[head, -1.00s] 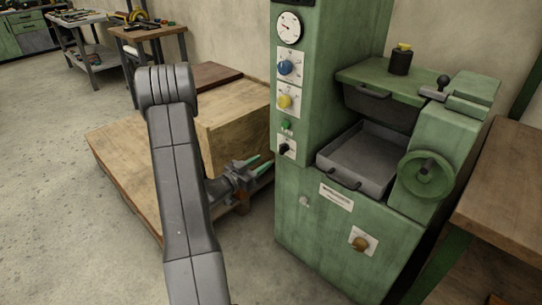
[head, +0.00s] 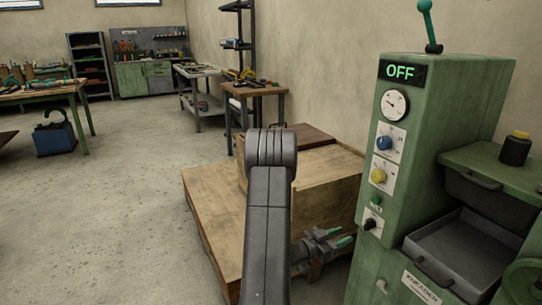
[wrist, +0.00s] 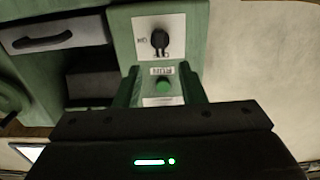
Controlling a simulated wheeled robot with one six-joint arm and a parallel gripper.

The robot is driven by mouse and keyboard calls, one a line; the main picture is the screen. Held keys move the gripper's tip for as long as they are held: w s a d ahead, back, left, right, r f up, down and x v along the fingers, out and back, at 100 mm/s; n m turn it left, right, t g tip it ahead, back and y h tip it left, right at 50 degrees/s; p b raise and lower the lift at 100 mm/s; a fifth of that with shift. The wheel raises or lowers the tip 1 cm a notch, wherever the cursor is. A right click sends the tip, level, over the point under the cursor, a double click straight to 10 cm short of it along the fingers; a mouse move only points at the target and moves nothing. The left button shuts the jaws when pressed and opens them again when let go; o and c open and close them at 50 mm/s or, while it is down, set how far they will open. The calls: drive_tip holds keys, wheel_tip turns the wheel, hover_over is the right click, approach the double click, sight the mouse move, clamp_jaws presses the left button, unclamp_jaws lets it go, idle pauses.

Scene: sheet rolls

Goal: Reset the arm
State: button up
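My arm (head: 268,215) rises from the bottom middle of the head view, bends at a thick elbow and folds down behind. My gripper (head: 339,238) is low beside the green machine (head: 440,90), in front of the wooden box. Its two green-tipped fingers are apart. In the wrist view my gripper (wrist: 161,88) is open with nothing between the fingers. Beyond the gap is the machine's control panel, with a black knob (wrist: 160,40) and a green button (wrist: 162,84). The machine's display (head: 401,71) reads OFF.
A wooden box (head: 325,190) stands on a low wooden platform (head: 212,215) behind my arm. The machine's open grey tray (head: 465,250) is at the right. Work tables (head: 258,92) and a blue toolbox (head: 58,139) stand farther back.

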sight(365, 225)
drive_tip(key=b+x, duration=0.1)
drive_tip(key=x, duration=0.9)
drive_tip(key=shift+w+d, duration=0.1)
drive_tip(key=shift+d, duration=0.05)
